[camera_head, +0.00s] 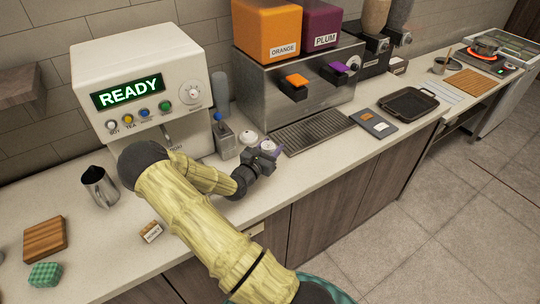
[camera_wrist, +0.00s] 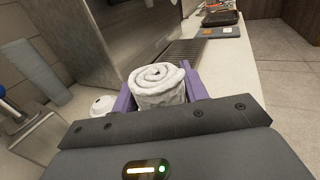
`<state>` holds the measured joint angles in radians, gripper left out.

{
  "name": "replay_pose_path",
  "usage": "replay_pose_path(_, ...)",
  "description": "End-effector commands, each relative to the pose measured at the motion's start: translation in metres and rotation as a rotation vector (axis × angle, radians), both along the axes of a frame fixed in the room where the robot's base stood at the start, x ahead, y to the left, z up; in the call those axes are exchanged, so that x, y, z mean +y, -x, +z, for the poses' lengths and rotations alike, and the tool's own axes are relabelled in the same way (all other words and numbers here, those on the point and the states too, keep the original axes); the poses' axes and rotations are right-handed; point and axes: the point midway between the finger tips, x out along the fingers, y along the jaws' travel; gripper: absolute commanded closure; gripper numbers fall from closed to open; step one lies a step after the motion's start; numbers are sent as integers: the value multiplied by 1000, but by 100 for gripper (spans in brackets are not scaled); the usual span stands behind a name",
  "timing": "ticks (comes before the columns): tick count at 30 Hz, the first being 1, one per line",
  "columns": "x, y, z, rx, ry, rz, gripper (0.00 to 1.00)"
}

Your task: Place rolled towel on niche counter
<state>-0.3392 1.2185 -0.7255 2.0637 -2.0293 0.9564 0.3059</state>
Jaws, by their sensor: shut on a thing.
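The rolled towel (camera_wrist: 158,88) is white and coiled, seen from its spiral end in the wrist view. My gripper (camera_wrist: 160,92) has purple fingers on both sides of it and is shut on it. In the head view my gripper (camera_head: 266,152) is over the light counter (camera_head: 330,155), in front of the steel dispenser. The towel is small and partly hidden by the gripper there. I cannot tell whether it touches the counter, or which part of the counter is the niche.
A white drinks machine (camera_head: 150,70) stands at left, and the steel dispenser (camera_head: 310,90) with its drip grate (camera_head: 310,130) behind.

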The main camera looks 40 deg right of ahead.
Motion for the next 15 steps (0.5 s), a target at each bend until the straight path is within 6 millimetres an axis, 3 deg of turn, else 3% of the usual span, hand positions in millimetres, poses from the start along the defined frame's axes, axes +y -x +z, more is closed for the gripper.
replay_pose_path(8, 0, 0, -3, 1, 0, 1, 79)
replay_pose_path(15, 1, -1, -32, 2, 1, 3, 79)
